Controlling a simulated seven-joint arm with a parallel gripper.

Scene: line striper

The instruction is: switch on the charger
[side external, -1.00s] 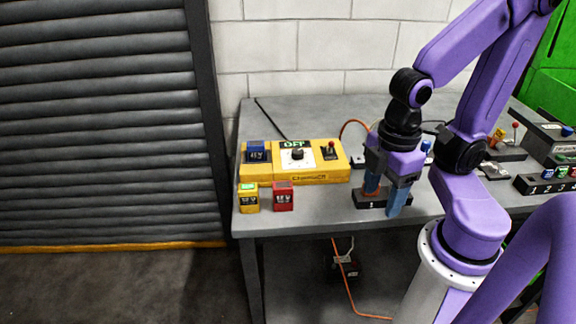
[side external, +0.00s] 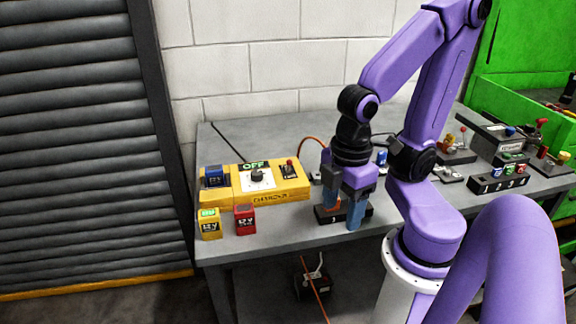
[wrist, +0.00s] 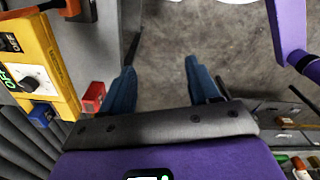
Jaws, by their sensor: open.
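The charger (side external: 270,194) is a yellow box at the back left of the table. Its display reads OFF (side external: 254,165) above a dark knob (side external: 257,176), and a red-topped lever (side external: 289,167) stands at its right end. A blue battery (side external: 214,175) sits in its left bay. In the wrist view the charger (wrist: 52,68) is at the left, with the knob (wrist: 30,84) showing. My gripper (side external: 343,216) is open to the right of the charger, with its fingers down by a black block (side external: 362,212). In the wrist view nothing shows between the fingertips (wrist: 160,66).
A yellow battery (side external: 210,225) and a red battery (side external: 245,220) stand in front of the charger. A dark box with a row of batteries (side external: 499,181) and several levers are at the right. An orange cable (side external: 312,142) runs behind my gripper.

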